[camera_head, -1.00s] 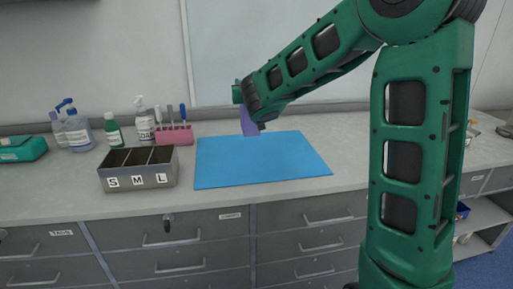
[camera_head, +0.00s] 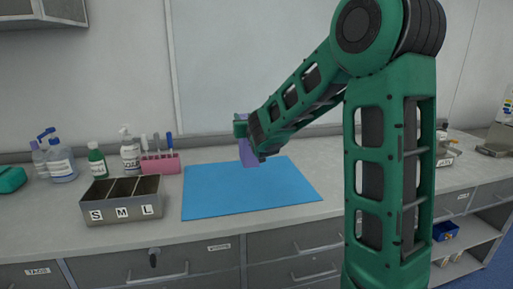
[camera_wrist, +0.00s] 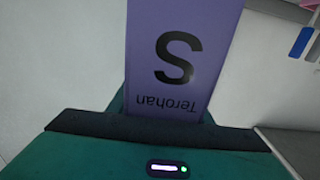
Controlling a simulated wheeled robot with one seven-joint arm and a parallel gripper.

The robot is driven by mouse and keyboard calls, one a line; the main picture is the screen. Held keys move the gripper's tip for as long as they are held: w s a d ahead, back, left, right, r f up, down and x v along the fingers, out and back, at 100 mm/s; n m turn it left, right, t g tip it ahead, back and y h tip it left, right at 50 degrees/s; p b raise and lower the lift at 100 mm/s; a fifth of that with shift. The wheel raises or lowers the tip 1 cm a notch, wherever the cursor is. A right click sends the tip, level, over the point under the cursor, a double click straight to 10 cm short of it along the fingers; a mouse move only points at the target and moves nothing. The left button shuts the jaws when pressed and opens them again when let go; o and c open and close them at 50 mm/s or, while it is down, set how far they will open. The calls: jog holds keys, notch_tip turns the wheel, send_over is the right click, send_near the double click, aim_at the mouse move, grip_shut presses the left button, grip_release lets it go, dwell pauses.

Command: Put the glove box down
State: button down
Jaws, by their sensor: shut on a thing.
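The glove box is purple and marked with a large S and the word Terohan; it fills the middle of the wrist view (camera_wrist: 180,30). In the head view the box (camera_head: 248,155) hangs from my gripper (camera_head: 243,130), partly hidden by it. My gripper is shut on the box, above the back part of the blue mat (camera_head: 225,200). I cannot tell how far the box is above the mat. A grey holder (camera_head: 122,213) with three compartments labelled S, M and L stands on the counter to the left of the mat.
The wall is close behind. The blue mat looks bare.

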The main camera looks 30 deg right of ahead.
jog(key=s+d+f, duration=0.1)
jog(key=d+f, duration=0.5)
jog(key=f, duration=0.2)
jog(key=shift+s+d, duration=0.2)
jog(key=shift+s, duration=0.1)
jog(key=c, duration=0.9)
grip_release()
jog(key=shift+f, duration=0.1)
